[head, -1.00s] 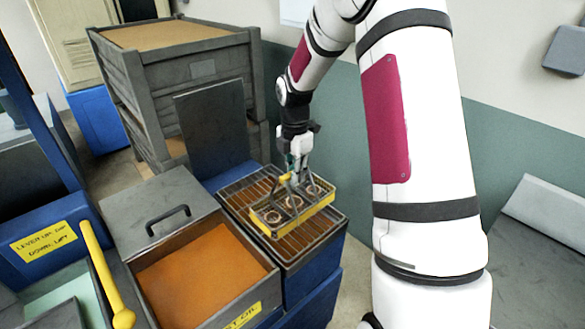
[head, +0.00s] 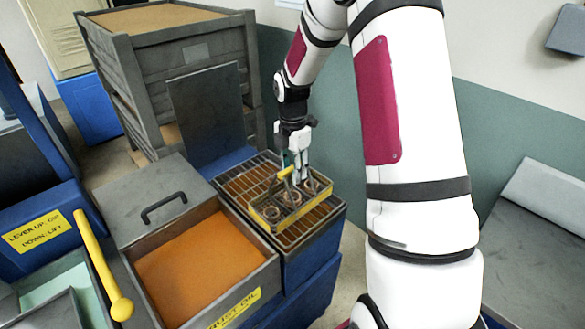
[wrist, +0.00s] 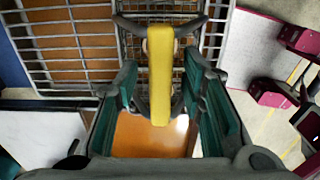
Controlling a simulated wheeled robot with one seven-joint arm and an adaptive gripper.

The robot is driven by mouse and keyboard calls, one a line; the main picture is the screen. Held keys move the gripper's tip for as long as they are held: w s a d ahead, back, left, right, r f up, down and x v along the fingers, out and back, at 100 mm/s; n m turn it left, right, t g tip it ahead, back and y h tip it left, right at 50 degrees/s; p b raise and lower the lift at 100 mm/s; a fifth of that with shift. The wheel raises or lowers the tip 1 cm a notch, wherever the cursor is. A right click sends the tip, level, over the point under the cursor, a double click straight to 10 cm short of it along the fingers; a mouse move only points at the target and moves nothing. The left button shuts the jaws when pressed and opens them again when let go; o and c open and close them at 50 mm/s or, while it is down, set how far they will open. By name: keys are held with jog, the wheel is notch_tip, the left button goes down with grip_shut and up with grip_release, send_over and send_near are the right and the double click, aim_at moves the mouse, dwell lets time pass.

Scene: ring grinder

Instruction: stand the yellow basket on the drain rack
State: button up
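The yellow basket (head: 304,209) holds several rings and stands upright on the drain rack (head: 240,187), toward its front right, as far as the head view shows. Its yellow handle (head: 285,173) rises above the rings. In the wrist view the handle (wrist: 160,85) is a yellow bar between my fingers. My gripper (head: 295,168) is over the basket, pointing down. In the wrist view my gripper (wrist: 160,70) is open, with its teal pads on both sides of the handle and visible gaps. The basket's underside is hidden.
An orange-brown oil tank (head: 205,270) with a handled lid (head: 155,205) stands left of the rack. A yellow lever (head: 100,260) is farther left. An upright dark panel (head: 205,115) and grey crates (head: 190,60) stand behind.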

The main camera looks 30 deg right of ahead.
notch_tip(320, 180, up, 11)
jog(key=s+a+r+m+t+h, duration=0.1)
jog(key=s+a+r+m, duration=0.45)
jog(key=r, duration=0.35)
jog(key=s+a+r+m+t, duration=0.1)
jog(key=s+a+m, duration=0.2)
jog(key=s+m, duration=0.2)
jog(key=s+a+r+m+t, duration=0.2)
jog(key=s+a+m, duration=0.1)
jog(key=s, duration=0.5)
jog(key=s+a+r+m+t+y, duration=0.1)
jog(key=s+a+r+m, duration=0.1)
jog(key=s+m, duration=0.4)
jog(key=shift+s+a+r+m+t, duration=0.15)
jog(key=shift+s+a+m+t, duration=0.25)
jog(key=shift+a, duration=0.5)
